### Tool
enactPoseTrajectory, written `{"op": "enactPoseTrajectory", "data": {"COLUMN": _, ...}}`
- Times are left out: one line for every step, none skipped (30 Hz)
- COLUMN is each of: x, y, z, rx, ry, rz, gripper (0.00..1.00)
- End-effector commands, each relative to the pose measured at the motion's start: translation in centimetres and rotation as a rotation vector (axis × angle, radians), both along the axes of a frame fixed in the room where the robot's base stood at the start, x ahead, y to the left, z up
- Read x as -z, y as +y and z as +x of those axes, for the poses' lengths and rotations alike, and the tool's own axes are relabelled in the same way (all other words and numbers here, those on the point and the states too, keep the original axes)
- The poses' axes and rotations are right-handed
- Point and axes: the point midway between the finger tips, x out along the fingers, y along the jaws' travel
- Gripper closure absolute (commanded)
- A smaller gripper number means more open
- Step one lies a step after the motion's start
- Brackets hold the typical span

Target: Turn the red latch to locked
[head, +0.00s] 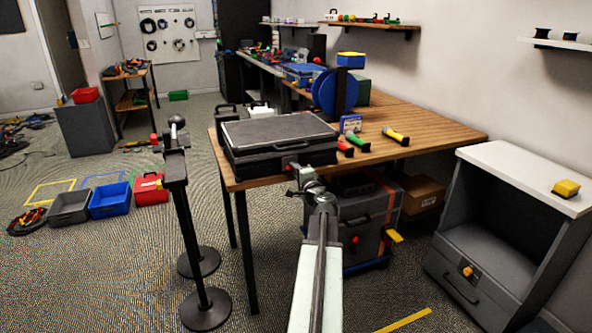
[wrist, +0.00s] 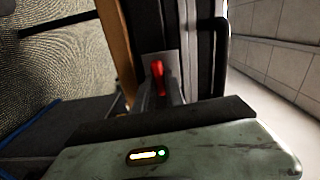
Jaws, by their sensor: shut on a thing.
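The red latch (wrist: 157,72) stands on a grey plate on the side of a dark case in the wrist view. In the head view a small red part of it shows at the front of the black case (head: 262,160), which lies on the wooden table. My gripper (head: 297,175) is at the case's front, and its fingers (wrist: 158,92) are shut on the latch. The fingers and my wrist housing hide the lower part of the latch, so its exact turn is hard to tell.
Red and green handled tools (head: 356,139) and a yellow one (head: 395,136) lie right of the case on the table (head: 430,130). A dark wheeled case (head: 360,215) stands under the table. A post stand (head: 183,200) is to the left.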

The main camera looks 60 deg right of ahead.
Motion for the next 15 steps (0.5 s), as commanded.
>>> {"op": "enactPoseTrajectory", "data": {"x": 0.12, "y": -0.15, "z": -0.32, "rx": 0.007, "ry": -0.008, "rz": 0.014, "gripper": 1.00}}
{"op": "enactPoseTrajectory", "data": {"x": 0.12, "y": -0.15, "z": -0.32, "rx": 0.007, "ry": -0.014, "rz": 0.022, "gripper": 1.00}}
{"op": "enactPoseTrajectory", "data": {"x": 0.13, "y": -0.15, "z": -0.32, "rx": 0.007, "ry": -0.021, "rz": 0.031, "gripper": 1.00}}
{"op": "enactPoseTrajectory", "data": {"x": 0.13, "y": -0.16, "z": -0.33, "rx": 0.007, "ry": -0.027, "rz": 0.039, "gripper": 1.00}}
{"op": "enactPoseTrajectory", "data": {"x": 0.14, "y": -0.16, "z": -0.33, "rx": 0.007, "ry": -0.031, "rz": 0.044, "gripper": 1.00}}
{"op": "enactPoseTrajectory", "data": {"x": 0.14, "y": -0.16, "z": -0.33, "rx": 0.007, "ry": -0.036, "rz": 0.051, "gripper": 1.00}}
{"op": "enactPoseTrajectory", "data": {"x": 0.14, "y": -0.16, "z": -0.33, "rx": 0.007, "ry": -0.039, "rz": 0.056, "gripper": 1.00}}
{"op": "enactPoseTrajectory", "data": {"x": 0.14, "y": -0.16, "z": -0.33, "rx": 0.007, "ry": -0.042, "rz": 0.059, "gripper": 1.00}}
{"op": "enactPoseTrajectory", "data": {"x": 0.15, "y": -0.16, "z": -0.33, "rx": 0.007, "ry": -0.045, "rz": 0.063, "gripper": 1.00}}
{"op": "enactPoseTrajectory", "data": {"x": 0.15, "y": -0.16, "z": -0.33, "rx": 0.007, "ry": -0.046, "rz": 0.065, "gripper": 1.00}}
{"op": "enactPoseTrajectory", "data": {"x": 0.15, "y": -0.16, "z": -0.33, "rx": 0.007, "ry": -0.048, "rz": 0.067, "gripper": 1.00}}
{"op": "enactPoseTrajectory", "data": {"x": 0.15, "y": -0.16, "z": -0.33, "rx": 0.007, "ry": -0.049, "rz": 0.068, "gripper": 1.00}}
{"op": "enactPoseTrajectory", "data": {"x": 0.15, "y": -0.16, "z": -0.33, "rx": 0.007, "ry": -0.049, "rz": 0.069, "gripper": 1.00}}
{"op": "enactPoseTrajectory", "data": {"x": 0.15, "y": -0.16, "z": -0.32, "rx": 0.007, "ry": -0.050, "rz": 0.070, "gripper": 1.00}}
{"op": "enactPoseTrajectory", "data": {"x": 0.15, "y": -0.16, "z": -0.32, "rx": 0.007, "ry": -0.050, "rz": 0.070, "gripper": 1.00}}
